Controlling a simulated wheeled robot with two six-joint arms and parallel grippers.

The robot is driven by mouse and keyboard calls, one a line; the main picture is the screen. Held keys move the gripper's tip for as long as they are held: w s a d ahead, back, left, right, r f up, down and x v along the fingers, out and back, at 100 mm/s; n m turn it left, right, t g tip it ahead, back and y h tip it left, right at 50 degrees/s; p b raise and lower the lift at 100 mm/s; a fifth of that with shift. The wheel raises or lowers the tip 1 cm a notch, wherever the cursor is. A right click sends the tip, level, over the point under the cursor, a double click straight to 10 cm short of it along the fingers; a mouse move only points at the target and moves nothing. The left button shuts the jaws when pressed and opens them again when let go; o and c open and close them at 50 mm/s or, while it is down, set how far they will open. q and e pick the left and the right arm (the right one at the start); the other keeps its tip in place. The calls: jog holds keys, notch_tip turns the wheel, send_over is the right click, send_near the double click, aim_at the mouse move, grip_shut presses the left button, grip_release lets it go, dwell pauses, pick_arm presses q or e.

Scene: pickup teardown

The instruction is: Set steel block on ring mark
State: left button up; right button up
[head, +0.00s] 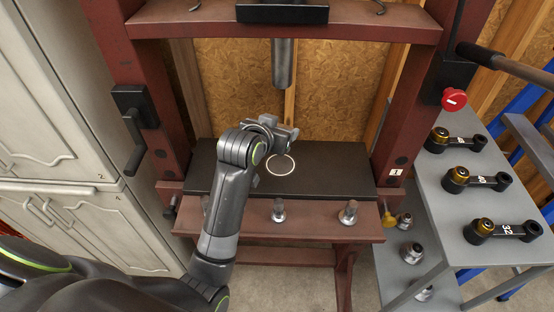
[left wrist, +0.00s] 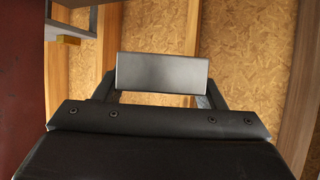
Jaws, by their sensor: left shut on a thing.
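The ring mark (head: 280,165) is a white circle on the dark bed plate of a red press, in the head view. My left gripper (head: 277,132) is above the plate, by the far side of the ring, under the press ram. In the left wrist view, my left gripper (left wrist: 160,82) is shut on the steel block (left wrist: 162,72), a flat grey rectangular face between its fingers. In the head view the gripper largely hides the block, and I cannot tell its exact height above the plate. My right gripper is not in view.
The press ram (head: 283,65) hangs above the plate, between red posts. Steel pins (head: 279,210) stand on the front beam. A grey cart (head: 445,215) at the right carries several black tools with brass parts. A red button (head: 454,99) is on the right post. White cabinets (head: 50,130) stand left.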

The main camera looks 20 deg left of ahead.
pick_arm(q)
jog(key=shift+w+d+f, duration=0.35)
jog(key=shift+w+f, duration=0.1)
jog(key=shift+w, duration=0.3)
send_over(281, 163)
notch_tip(281, 163, down, 5)
jog(key=shift+w+f, duration=0.1)
jog(key=shift+f, duration=0.05)
notch_tip(281, 163, down, 4)
jog(key=shift+r, duration=0.25)
jog(key=shift+f, duration=0.55)
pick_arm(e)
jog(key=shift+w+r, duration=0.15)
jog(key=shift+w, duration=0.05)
pick_arm(q)
jog(key=shift+f, duration=0.1)
jog(key=o, duration=1.3)
jog(key=shift+f, duration=0.1)
jog(key=shift+o, duration=1.5)
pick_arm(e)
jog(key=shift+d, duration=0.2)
